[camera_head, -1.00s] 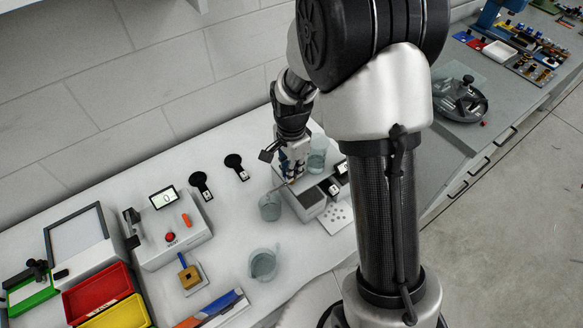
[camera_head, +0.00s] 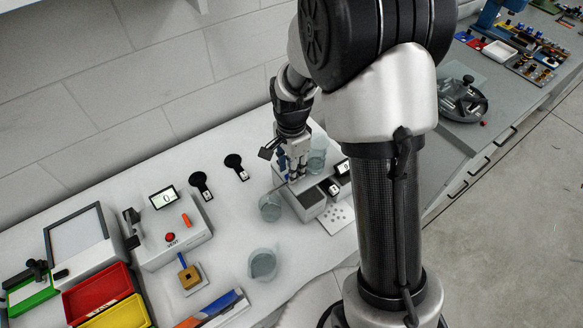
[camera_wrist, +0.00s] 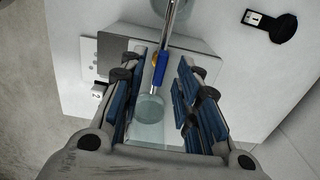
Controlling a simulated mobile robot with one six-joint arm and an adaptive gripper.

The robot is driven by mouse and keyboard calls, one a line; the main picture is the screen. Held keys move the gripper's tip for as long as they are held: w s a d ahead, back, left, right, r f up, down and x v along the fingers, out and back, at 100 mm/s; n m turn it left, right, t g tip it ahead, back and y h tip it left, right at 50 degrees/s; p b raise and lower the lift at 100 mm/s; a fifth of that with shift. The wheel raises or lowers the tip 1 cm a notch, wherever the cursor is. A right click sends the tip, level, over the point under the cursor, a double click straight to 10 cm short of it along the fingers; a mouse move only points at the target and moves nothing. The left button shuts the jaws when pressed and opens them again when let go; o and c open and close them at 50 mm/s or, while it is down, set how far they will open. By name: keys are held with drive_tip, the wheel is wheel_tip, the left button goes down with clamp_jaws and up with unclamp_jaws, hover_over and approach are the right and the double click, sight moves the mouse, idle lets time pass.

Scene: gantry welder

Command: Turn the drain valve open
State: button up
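The drain valve's likely lever, a blue handle (camera_wrist: 160,68) on a slim metal tube, shows in the wrist view between my fingers. My gripper (camera_wrist: 162,85) is open, with a gap on both sides of the handle and the left finger nearer. In the head view my gripper (camera_head: 294,170) points down at the grey bench unit (camera_head: 308,200), beside a clear glass vessel (camera_head: 317,158). The valve there is mostly hidden by my gripper. A clear beaker (camera_head: 270,207) stands left of the unit. I cannot tell whether the fingers touch the valve.
A second beaker (camera_head: 262,264) stands nearer the front edge. Two black paddle-shaped items (camera_head: 235,163) lie behind. A device with a display (camera_head: 172,235) and red (camera_head: 98,292) and yellow bins are at left. The bench between the beakers and that device is mostly clear.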

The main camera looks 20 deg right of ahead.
wheel_tip(320, 180, up, 11)
idle(0.3)
idle(0.4)
drive_tip(key=s+r+n+t+b, duration=0.2)
drive_tip(key=s+r+n, duration=0.55)
drive_tip(key=s, duration=0.25)
drive_tip(key=s+r+n+t+b, duration=0.1)
drive_tip(key=s+n+t, duration=0.1)
drive_tip(key=s+n, duration=0.5)
drive_tip(key=s, duration=0.5)
drive_tip(key=shift+t, duration=0.3)
